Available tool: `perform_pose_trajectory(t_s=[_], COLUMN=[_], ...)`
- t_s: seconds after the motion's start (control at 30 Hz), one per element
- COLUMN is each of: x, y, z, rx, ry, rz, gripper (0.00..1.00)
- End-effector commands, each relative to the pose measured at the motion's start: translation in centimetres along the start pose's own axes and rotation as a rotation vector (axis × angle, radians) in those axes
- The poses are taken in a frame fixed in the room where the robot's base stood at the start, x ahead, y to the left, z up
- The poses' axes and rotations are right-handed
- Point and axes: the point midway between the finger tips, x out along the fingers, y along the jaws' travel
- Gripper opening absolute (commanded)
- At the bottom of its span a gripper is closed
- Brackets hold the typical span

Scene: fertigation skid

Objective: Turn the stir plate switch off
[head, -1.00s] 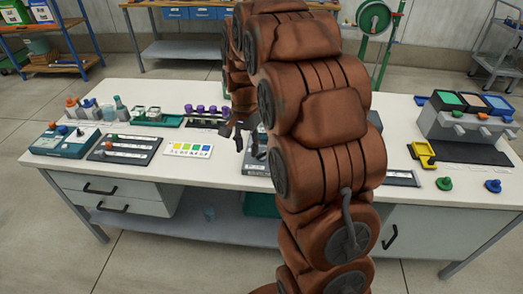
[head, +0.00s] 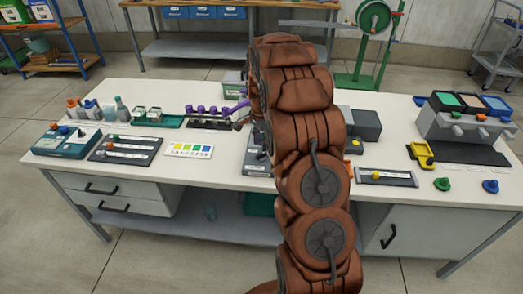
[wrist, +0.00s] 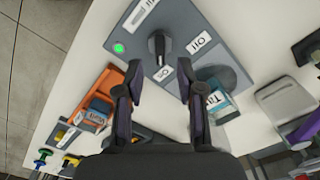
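In the wrist view, a grey panel with a dark rotary switch (wrist: 159,47) shows ahead of my gripper (wrist: 160,88). The switch handle runs roughly up and down in that picture, with its lower end toward the "On" label (wrist: 162,73). The "Off" label (wrist: 199,42) is to its right. A green lamp (wrist: 119,48) glows to the left of the switch. My gripper is open, its two fingers apart and empty, short of the switch with no visible contact. In the head view, my arm hides much of the middle of the bench.
In the wrist view, a labelled beaker (wrist: 216,100) stands close to the right finger, and an orange tray (wrist: 90,103) lies to the left. In the head view, a colour card (head: 188,151) and slider panel (head: 125,150) lie left on the white bench (head: 230,178).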

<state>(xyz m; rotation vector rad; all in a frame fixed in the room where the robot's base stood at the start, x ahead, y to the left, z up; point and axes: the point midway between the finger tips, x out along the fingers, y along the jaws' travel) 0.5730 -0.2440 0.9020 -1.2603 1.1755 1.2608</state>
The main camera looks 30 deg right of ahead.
Motion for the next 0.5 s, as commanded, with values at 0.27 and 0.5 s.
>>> perform_pose_trajectory(t_s=[0.27, 0.5], x=[3.7, 5.0], y=[0.1, -0.1], z=[0.1, 0.0], rx=[-0.001, -0.002], ry=[-0.002, 0.001], rz=[0.004, -0.001], gripper=[0.38, 0.38])
